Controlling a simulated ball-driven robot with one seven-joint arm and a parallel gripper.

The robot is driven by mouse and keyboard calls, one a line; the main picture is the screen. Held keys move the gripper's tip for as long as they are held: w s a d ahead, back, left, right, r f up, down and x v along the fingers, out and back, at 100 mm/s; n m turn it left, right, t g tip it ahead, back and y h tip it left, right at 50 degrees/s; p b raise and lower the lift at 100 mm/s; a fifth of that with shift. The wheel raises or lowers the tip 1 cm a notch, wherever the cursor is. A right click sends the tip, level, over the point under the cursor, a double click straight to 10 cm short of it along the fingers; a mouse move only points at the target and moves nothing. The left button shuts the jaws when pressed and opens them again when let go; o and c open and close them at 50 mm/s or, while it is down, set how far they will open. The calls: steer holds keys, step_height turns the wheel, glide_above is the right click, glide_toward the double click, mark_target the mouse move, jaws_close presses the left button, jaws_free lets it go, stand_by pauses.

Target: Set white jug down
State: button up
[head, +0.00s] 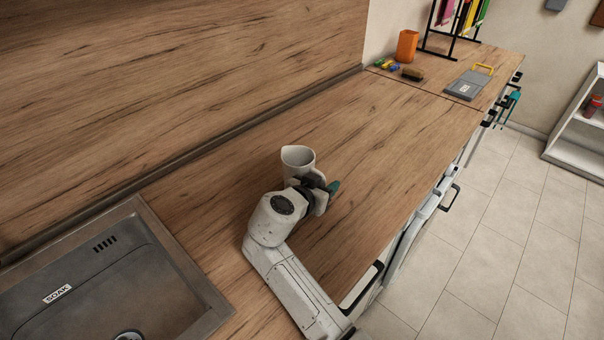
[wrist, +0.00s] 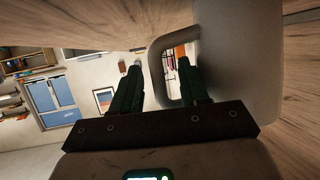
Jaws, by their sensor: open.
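The white jug (head: 298,158) stands upright over the wood worktop (head: 372,150) in the head view, just beyond my gripper (head: 322,186). Its lower part is hidden behind my gripper, so I cannot see its base meet the worktop. In the wrist view the jug's pale body (wrist: 240,60) fills the right side, with its handle loop toward the fingers. My gripper (wrist: 156,66) is open there. Its two dark green fingers lie either side of the handle's outer bar, the right one showing in the loop's opening. I cannot tell whether either finger touches the handle.
A steel sink (head: 105,275) marked SOAK lies at the left. Further along the worktop are an orange cup (head: 407,46), a brown brush-like item (head: 412,74), a grey board with a yellow handle (head: 468,86) and a black rack (head: 451,30). The worktop between is clear.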

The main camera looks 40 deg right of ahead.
steer(key=shift+x, duration=0.85)
jaws_close()
